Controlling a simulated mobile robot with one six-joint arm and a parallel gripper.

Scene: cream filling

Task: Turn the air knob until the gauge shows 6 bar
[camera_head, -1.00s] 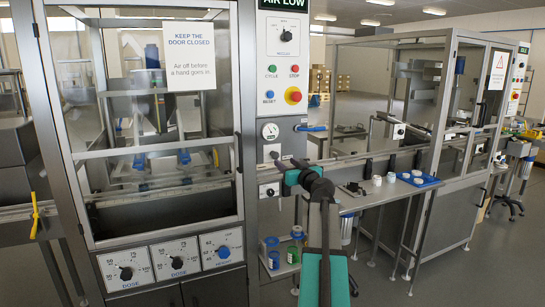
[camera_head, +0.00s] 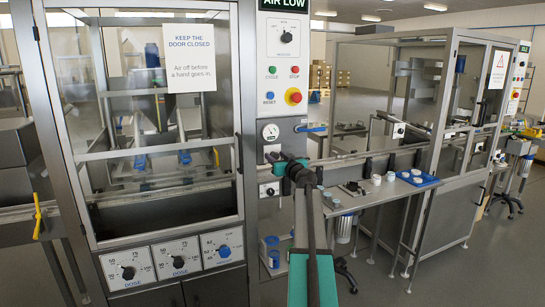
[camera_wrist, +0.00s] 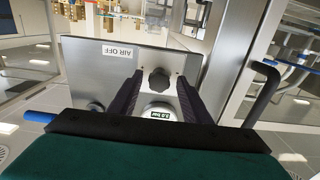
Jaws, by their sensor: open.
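The round gauge (camera_head: 270,131) is on the grey panel in the head view; its needle is too small to read there. In the wrist view the gauge (camera_wrist: 158,113) carries a small display that seems to read 2.0 bar. The black air knob (camera_wrist: 159,79) shows just above it in that view, between the two dark fingers of my gripper (camera_wrist: 160,92). The fingers are open, one on each side, with gaps to the knob. How far they reach along it I cannot tell. In the head view my gripper (camera_head: 275,160) is at the panel below the gauge, hiding the knob.
A blue lever (camera_head: 312,129) sticks out right of the gauge. Red and blue buttons sit above. The glass door (camera_head: 150,110) is at left, its handle (camera_wrist: 263,92) near in the wrist view. A conveyor rail and blue tray (camera_head: 418,178) are at right.

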